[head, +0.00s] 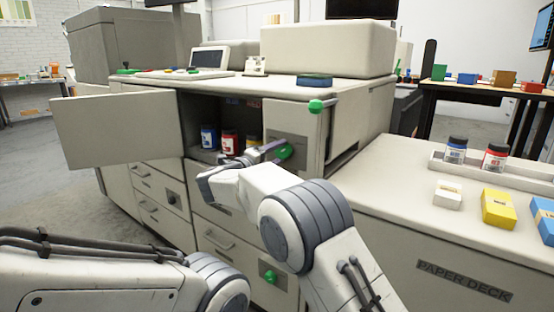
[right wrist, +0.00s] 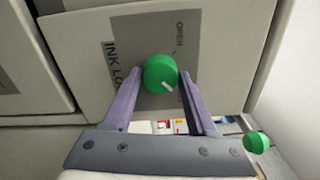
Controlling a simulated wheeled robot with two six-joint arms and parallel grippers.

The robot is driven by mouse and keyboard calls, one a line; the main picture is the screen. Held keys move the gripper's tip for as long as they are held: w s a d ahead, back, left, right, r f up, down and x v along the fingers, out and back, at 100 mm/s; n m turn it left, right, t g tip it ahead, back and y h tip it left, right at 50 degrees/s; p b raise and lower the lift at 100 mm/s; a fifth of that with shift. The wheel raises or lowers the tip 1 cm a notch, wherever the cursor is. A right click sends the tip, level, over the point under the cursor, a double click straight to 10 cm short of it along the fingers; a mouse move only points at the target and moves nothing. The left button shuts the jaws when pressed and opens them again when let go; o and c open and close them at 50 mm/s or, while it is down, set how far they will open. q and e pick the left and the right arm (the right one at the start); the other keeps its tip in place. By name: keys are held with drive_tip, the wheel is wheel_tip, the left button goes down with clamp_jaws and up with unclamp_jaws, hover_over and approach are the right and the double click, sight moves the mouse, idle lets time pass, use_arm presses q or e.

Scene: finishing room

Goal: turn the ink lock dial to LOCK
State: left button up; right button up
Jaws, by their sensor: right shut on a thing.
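The ink lock dial (head: 285,151) is a round green knob on the grey plate of the printer's front panel. In the right wrist view the dial (right wrist: 158,71) has a white pointer mark slanting to the lower right. The plate (right wrist: 122,50) reads "INK LO..." and "OPEN" at its upper right; the rest of the lettering is hidden. My right gripper (right wrist: 160,80) has its two purple fingers on either side of the dial and is shut on it; in the head view it reaches the dial from the left. My left arm shows at lower left, its gripper out of frame.
A door (head: 115,130) stands open at left, baring a compartment with a blue bottle (head: 208,138) and a red bottle (head: 229,141). Another green knob (head: 315,106) sits above the dial. The paper deck (head: 400,215) at right carries bottles and boxes.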

use_arm(q)
drive_tip(key=shift+f, duration=0.1)
use_arm(e)
drive_tip(key=shift+f, duration=0.1)
idle(0.3)
drive_tip(key=o, duration=1.4)
drive_tip(key=shift+c, duration=0.2)
